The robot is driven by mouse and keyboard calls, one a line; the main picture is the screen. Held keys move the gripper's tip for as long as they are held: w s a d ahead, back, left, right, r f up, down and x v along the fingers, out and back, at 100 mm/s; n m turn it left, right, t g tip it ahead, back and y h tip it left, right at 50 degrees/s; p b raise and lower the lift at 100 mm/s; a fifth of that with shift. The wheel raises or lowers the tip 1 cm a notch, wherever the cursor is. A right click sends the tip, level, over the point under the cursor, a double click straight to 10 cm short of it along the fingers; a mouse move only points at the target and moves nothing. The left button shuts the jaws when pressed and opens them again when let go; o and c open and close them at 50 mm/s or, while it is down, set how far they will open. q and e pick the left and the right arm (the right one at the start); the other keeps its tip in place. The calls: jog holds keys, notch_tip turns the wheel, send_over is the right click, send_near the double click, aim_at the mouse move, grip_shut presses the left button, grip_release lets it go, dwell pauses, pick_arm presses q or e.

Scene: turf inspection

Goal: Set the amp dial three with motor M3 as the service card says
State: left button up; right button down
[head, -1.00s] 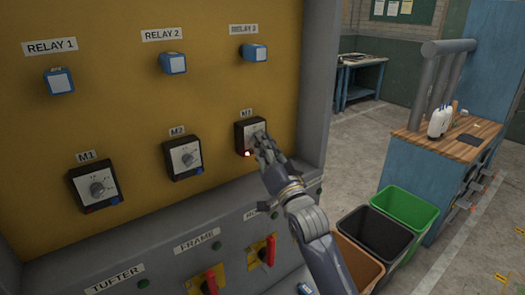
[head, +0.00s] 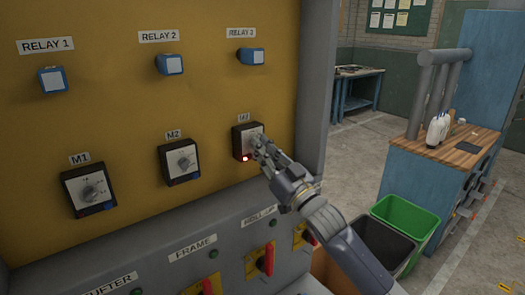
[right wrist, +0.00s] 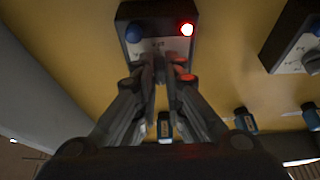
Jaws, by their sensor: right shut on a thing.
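The M3 amp dial unit (head: 240,148) is a dark box with a pale face, mounted on the yellow panel at the right end of the dial row. A small red lamp (head: 245,158) glows at its lower edge. My right gripper (head: 260,145) is at its face, shut on the knob, which the fingers largely hide. The right wrist view shows the M3 unit (right wrist: 133,50) upside down, with a blue button and the lit red lamp; the fingers (right wrist: 160,72) close in at its middle. The scale setting is unreadable. My left gripper and the service card are not seen.
The M1 dial (head: 89,190) and M2 dial (head: 181,161) are to the left. Blue relays, including RELAY 3 (head: 251,56), sit above. Red-handled switches (head: 267,260) project below. Green (head: 408,222) and black (head: 383,243) bins stand right of the cabinet.

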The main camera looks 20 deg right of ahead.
jog(key=shift+r, duration=0.1)
jog(key=c, duration=1.7)
grip_release()
jog(key=v, duration=1.2)
jog(key=shift+w, duration=0.1)
